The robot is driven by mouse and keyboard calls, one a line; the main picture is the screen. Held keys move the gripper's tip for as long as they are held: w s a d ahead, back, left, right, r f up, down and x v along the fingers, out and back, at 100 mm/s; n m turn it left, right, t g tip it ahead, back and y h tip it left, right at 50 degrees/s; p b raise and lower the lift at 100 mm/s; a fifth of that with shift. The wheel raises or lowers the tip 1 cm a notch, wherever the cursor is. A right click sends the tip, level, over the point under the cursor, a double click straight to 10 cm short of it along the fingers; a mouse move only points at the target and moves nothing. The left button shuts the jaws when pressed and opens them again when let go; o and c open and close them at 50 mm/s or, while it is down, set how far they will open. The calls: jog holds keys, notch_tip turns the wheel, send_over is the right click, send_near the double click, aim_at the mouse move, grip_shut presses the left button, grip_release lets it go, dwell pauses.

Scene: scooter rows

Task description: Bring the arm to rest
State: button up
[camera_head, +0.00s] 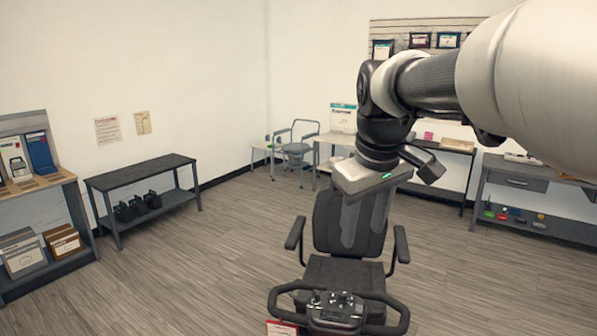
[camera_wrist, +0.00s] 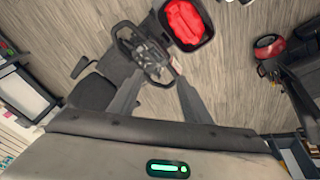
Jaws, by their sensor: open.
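My gripper (camera_head: 362,222) hangs from my raised arm in the head view, pointing down, in front of the backrest of a black mobility scooter (camera_head: 335,268). Its two grey fingers are apart with nothing between them. In the wrist view my gripper (camera_wrist: 157,95) also shows two spread fingers, with the scooter's handlebar and control panel (camera_wrist: 150,60) beyond them. The scooter's seat (camera_wrist: 92,93) lies to the left there. The gripper looks apart from the scooter, above it.
A red-filled basket (camera_wrist: 187,22) sits by the handlebar. Another red-and-black scooter (camera_wrist: 275,50) stands at right. A dark bench (camera_head: 140,178) holds black items on its lower shelf. A shelf unit (camera_head: 40,210) stands far left. A drawer table (camera_head: 530,185) stands right. Open wood floor (camera_head: 200,270) lies left.

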jog(key=s+d+f+m+t, duration=0.1)
jog(key=s+f+m, duration=0.2)
jog(key=s, duration=0.6)
jog(key=s+d+f+m+t, duration=0.1)
jog(key=s+f, duration=0.3)
jog(key=s, duration=0.5)
jog(key=shift+d+f+m, duration=0.15)
jog(key=shift+d+m, duration=0.1)
jog(key=shift+m, duration=0.65)
